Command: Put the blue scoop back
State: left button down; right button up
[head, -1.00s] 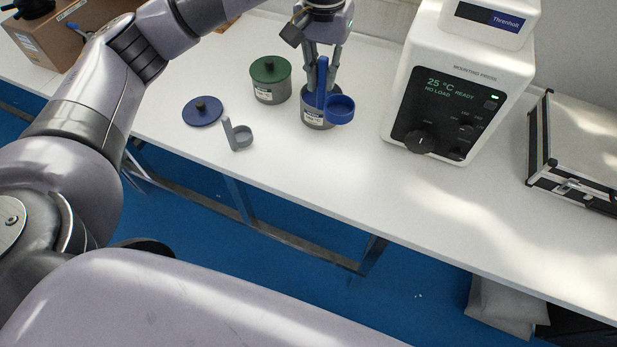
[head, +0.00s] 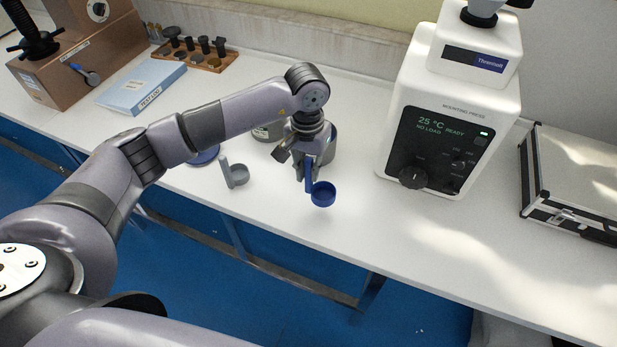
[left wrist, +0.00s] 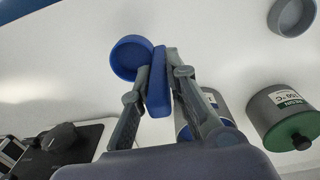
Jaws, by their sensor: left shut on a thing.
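My right gripper is not in view.
The grey scoop (head: 238,177) stands left of the gripper. The blue lid (head: 205,156) and the green-lidded canister (left wrist: 280,115) are partly hidden by my arm in the head view. The mounting press (head: 440,130) stands to the right. The table front between is clear.

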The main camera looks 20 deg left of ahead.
aim_at(308, 192)
pick_arm(q)
notch_tip(308, 192, down, 4)
jog(key=shift+f+p, duration=0.1)
jog(key=shift+p, duration=0.35)
jog(key=shift+f, duration=0.15)
jog(key=shift+f+b, duration=0.2)
jog(key=shift+b, duration=0.15)
jog(key=c, duration=1.6)
grip_release()
jog(key=shift+r, duration=0.1)
jog(key=shift+o, duration=0.2)
